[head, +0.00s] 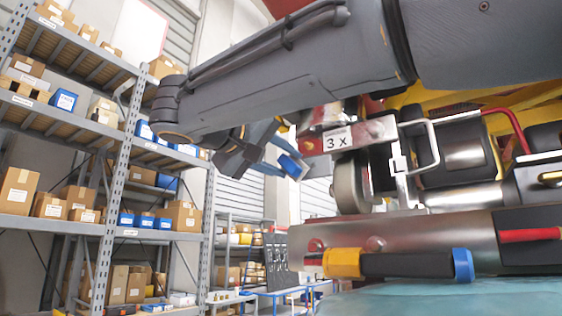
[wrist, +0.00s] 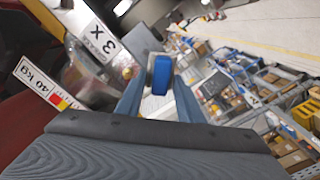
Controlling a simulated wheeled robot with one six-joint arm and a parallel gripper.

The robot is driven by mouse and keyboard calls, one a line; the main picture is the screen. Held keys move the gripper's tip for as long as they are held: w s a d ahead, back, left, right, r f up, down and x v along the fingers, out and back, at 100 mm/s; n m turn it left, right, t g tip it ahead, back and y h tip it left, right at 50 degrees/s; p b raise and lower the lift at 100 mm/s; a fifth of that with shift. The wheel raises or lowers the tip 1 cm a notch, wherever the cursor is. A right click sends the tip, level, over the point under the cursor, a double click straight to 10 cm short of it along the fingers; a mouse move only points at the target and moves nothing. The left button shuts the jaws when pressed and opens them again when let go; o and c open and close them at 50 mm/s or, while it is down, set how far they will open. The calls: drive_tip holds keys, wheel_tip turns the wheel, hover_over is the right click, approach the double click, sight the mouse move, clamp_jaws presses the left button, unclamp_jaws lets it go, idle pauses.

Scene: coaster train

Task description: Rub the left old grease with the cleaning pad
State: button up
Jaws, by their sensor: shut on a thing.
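My gripper (head: 285,158) is at the centre of the head view, left of a metal bracket labelled "3 X" (head: 365,133). It is shut on a small blue cleaning pad (head: 289,166) with a pale part. In the wrist view, the pad (wrist: 160,74) shows between and beyond the blue fingers of my gripper (wrist: 160,95). The bracket (wrist: 90,55) is to the left of the pad there. I cannot tell whether the pad touches it. I cannot make out the left old grease in either view.
A grey wheel (head: 351,184) sits below the bracket, near a white clamp (head: 402,170). A yellow, black and blue tool (head: 405,264) lies in front of a metal cylinder (head: 440,236). Shelves with boxes (head: 108,135) stand at the left. Open space lies left of my gripper.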

sight(318, 161)
drive_tip(key=shift+w+d, duration=0.35)
drive_tip(key=shift+w, duration=0.15)
drive_tip(key=shift+s+d+b, duration=1)
drive_tip(key=shift+d+b, duration=0.25)
drive_tip(key=shift+d, duration=0.05)
drive_tip(key=shift+s+d+b, duration=1)
drive_tip(key=shift+d+b, duration=0.2)
drive_tip(key=shift+d, duration=0.05)
drive_tip(key=shift+w+a+r, duration=0.1)
drive_tip(key=shift+w+a, duration=0.2)
drive_tip(key=shift+a, duration=0.05)
drive_tip(key=shift+w+a+p, duration=0.25)
drive_tip(key=shift+w+a, duration=0.6)
drive_tip(key=shift+a, duration=0.25)
drive_tip(key=shift+w+a+p, duration=0.2)
drive_tip(key=shift+w+a, duration=0.65)
drive_tip(key=shift+a, duration=0.25)
drive_tip(key=shift+v, duration=3.05)
